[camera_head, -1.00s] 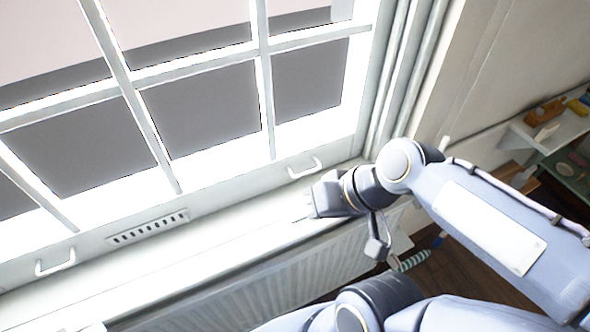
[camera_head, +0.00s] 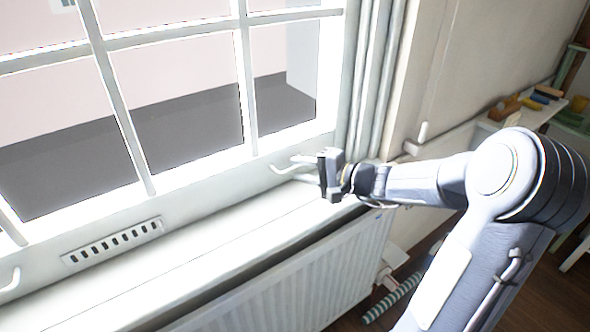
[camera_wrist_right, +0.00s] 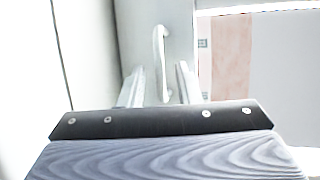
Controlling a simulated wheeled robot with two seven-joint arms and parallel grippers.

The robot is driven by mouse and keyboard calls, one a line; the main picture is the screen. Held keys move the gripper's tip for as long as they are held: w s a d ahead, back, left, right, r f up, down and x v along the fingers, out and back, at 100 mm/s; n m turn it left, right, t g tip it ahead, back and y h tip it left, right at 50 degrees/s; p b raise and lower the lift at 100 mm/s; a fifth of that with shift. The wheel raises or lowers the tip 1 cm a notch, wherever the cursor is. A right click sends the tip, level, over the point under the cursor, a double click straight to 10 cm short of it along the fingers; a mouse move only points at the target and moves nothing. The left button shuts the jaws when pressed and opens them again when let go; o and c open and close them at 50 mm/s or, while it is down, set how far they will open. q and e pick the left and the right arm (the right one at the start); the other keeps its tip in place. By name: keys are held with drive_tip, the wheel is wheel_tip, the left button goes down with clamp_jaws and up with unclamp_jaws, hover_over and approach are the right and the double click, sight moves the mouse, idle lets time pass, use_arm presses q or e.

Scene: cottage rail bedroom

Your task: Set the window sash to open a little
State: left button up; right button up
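The white window sash (camera_head: 196,181) has several panes, and its bottom rail is low, close to the sill; I cannot tell whether there is a gap. A white bar handle (camera_head: 281,168) is on the rail's right part, and another handle (camera_head: 11,281) is at the left edge. My right gripper (camera_head: 303,168) is at the right-hand handle, fingers pointing at it. In the right wrist view the fingers (camera_wrist_right: 160,88) are apart, with the handle (camera_wrist_right: 161,45) ahead in line with the gap between them. I cannot tell whether they touch it. My left gripper is out of view.
A pale sill (camera_head: 190,262) runs below the sash, with a slotted vent (camera_head: 112,242) on the rail. A white radiator (camera_head: 300,285) stands under the sill. Pipes (camera_head: 374,80) run up beside the window. A shelf with small objects (camera_head: 520,108) is at the right.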

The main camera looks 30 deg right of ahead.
drive_tip(key=shift+x, duration=1.3)
drive_tip(key=shift+a, duration=0.1)
clamp_jaws()
